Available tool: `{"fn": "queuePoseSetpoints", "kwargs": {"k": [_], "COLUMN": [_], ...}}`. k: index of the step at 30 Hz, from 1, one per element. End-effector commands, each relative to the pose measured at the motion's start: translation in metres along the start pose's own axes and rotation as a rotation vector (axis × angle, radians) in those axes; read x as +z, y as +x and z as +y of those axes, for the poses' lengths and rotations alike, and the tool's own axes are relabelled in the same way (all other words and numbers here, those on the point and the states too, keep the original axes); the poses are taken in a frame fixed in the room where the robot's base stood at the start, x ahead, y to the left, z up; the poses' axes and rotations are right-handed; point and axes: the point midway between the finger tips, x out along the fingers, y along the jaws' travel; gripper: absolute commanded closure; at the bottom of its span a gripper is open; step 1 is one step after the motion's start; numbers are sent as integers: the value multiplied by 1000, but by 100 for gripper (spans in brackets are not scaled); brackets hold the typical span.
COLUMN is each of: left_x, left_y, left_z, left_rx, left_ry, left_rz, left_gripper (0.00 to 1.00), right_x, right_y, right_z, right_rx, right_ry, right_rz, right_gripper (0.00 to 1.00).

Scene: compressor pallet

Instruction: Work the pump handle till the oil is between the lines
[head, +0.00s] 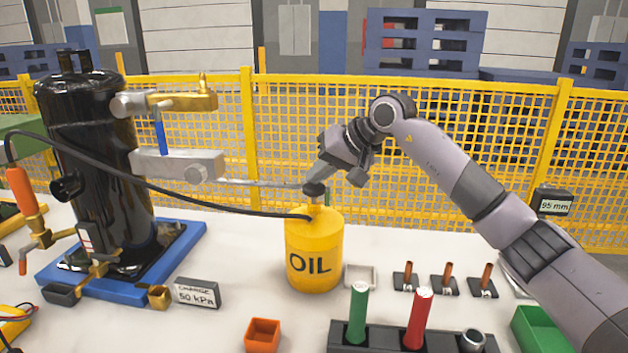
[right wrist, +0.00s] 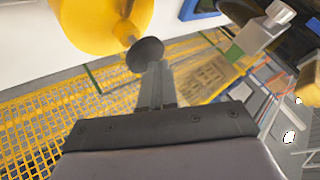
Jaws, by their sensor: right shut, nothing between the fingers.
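The yellow OIL can (head: 314,255) stands upright on the white table in the head view. Its pump handle has a round black knob (head: 314,189) on top. My right gripper (head: 316,178) is shut and empty, with its fingertips right at the knob; whether they touch is unclear. In the right wrist view the shut fingers (right wrist: 154,85) point at the black knob (right wrist: 146,55), with the yellow can (right wrist: 100,18) beyond. The black compressor (head: 95,150) stands at left on a blue base. I cannot make out an oil level or lines. My left gripper is not in view.
A black hose (head: 180,191) runs to the can's top. A grey valve block (head: 180,165) juts from the compressor. A rack with green and red handles (head: 405,338), an orange box (head: 262,334) and copper pieces (head: 447,270) stand in front. Yellow fence (head: 230,130) runs behind.

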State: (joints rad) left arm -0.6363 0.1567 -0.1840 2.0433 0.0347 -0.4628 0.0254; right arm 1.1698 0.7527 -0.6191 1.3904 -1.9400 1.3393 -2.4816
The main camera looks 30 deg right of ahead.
Motion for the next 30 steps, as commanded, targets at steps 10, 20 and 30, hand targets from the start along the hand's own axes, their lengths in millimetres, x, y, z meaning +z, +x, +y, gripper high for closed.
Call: {"fn": "queuePoseSetpoints", "kwargs": {"k": [10, 20, 30], "left_x": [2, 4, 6], "left_y": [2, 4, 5], "left_z": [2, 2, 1], "left_rx": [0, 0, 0], "left_ry": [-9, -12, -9], "left_rz": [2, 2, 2], "left_gripper": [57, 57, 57], "right_x": [5, 7, 10], "right_y": [6, 9, 12], "right_z": [4, 6, 8], "right_rx": [4, 4, 5], "right_ry": [0, 1, 1], "right_rz": [-8, -9, -9], "right_gripper": [100, 100, 100]}}
